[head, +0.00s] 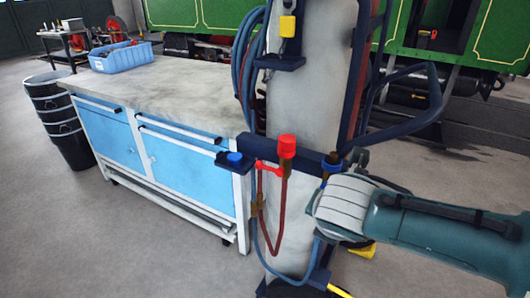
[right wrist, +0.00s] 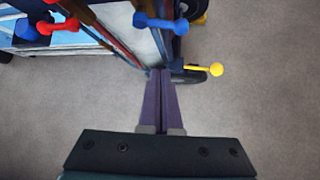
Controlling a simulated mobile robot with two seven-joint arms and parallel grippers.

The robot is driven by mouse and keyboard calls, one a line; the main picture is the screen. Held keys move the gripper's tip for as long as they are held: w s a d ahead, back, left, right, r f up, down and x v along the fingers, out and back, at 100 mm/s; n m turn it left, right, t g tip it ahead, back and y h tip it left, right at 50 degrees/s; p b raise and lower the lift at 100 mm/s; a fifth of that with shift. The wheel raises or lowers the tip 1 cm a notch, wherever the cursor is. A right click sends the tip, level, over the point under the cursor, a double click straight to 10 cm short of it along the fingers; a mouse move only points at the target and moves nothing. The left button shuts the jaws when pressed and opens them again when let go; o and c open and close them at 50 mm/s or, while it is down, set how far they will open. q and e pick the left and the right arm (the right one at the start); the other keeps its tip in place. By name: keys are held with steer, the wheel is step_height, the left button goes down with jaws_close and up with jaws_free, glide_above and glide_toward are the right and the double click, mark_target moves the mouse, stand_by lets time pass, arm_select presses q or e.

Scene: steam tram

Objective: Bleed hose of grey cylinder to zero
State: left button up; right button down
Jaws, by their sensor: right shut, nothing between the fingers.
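The tall grey cylinder (head: 305,95) stands upright in a dark blue frame in the head view. A dark red hose (head: 281,205) and a blue hose (head: 262,232) hang in loops before it. A red knob (head: 287,147), a red lever (head: 268,168) and a blue knob (head: 235,158) sit at its crossbar. A blue lever (right wrist: 160,22) and a yellow-ended lever (right wrist: 205,68) show in the right wrist view. My right gripper (right wrist: 160,72) is shut and empty, its tips overlapping the cylinder's base area; contact cannot be told. My left gripper is out of view.
A workbench with blue doors (head: 188,165) stands left of the cylinder, carrying a blue crate (head: 121,58). Black stacked bins (head: 62,120) stand at its far end. A green tram (head: 480,35) is behind. Bare floor lies at front left and right.

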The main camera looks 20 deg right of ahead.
arm_select(q)
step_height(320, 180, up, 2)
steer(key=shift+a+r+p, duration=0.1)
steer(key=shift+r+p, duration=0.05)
steer(key=shift+p, duration=0.55)
arm_select(e)
steer(key=v, duration=0.4)
steer(key=shift+s, duration=0.2)
